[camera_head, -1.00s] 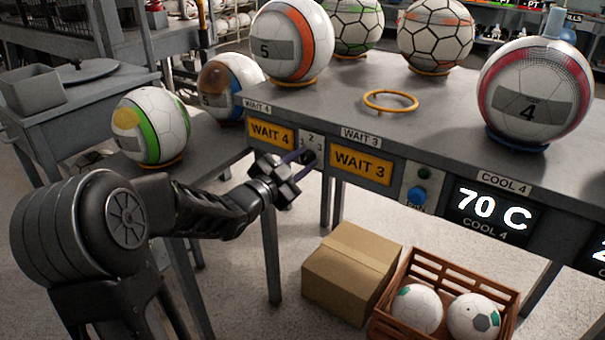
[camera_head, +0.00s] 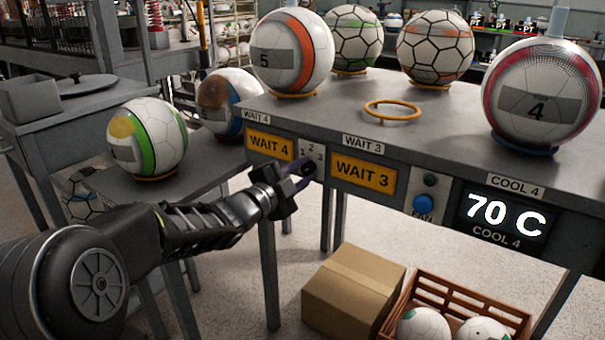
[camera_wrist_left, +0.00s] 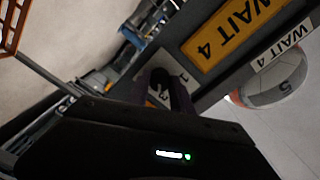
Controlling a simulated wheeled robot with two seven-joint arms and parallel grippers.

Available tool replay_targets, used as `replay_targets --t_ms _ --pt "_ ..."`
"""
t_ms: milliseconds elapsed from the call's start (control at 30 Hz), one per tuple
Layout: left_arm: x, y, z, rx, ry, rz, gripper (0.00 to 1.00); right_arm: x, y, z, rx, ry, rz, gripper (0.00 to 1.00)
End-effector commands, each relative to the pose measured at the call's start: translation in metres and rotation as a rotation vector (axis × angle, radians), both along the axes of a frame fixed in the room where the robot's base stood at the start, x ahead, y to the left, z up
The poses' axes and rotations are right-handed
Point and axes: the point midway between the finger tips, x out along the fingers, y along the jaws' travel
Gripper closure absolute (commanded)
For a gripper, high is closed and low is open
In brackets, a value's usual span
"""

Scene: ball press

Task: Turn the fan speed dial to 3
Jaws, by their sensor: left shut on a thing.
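The fan speed dial (camera_head: 309,168) is a small dark knob on a pale plate marked 1, 2 and 3. The plate sits on the table's front edge between the WAIT 4 and WAIT 3 signs. My left gripper (camera_head: 303,177) comes in from the left with its fingers shut around the knob. In the left wrist view the dark fingers of my left gripper (camera_wrist_left: 167,86) lie over the pale dial plate (camera_wrist_left: 158,93), where a 1 shows beside them. The fingers hide most of the knob, so I cannot tell which number it points to. My right gripper is not in view.
The blue FAN button (camera_head: 423,204) and a 70 C display (camera_head: 505,213) are farther right on the front edge. Several balls stand on the tabletop, around an empty yellow ring (camera_head: 393,110). A cardboard box (camera_head: 354,292) and a brown crate (camera_head: 468,292) are on the floor below.

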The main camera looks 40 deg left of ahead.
Motion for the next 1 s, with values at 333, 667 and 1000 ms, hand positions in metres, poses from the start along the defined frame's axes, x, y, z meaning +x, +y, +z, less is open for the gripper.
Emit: replay_targets --t_ms 333,667,1000 --pt "0.0 0.0 -0.001 0.0 0.001 -0.001 0.55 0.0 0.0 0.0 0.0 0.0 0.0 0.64" --pt "-0.001 0.0 0.0 -0.001 0.0 0.0 0.51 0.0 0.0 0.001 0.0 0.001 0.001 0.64" --pt "-0.042 0.0 0.003 0.001 0.0 0.002 0.51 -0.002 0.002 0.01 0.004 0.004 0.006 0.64"
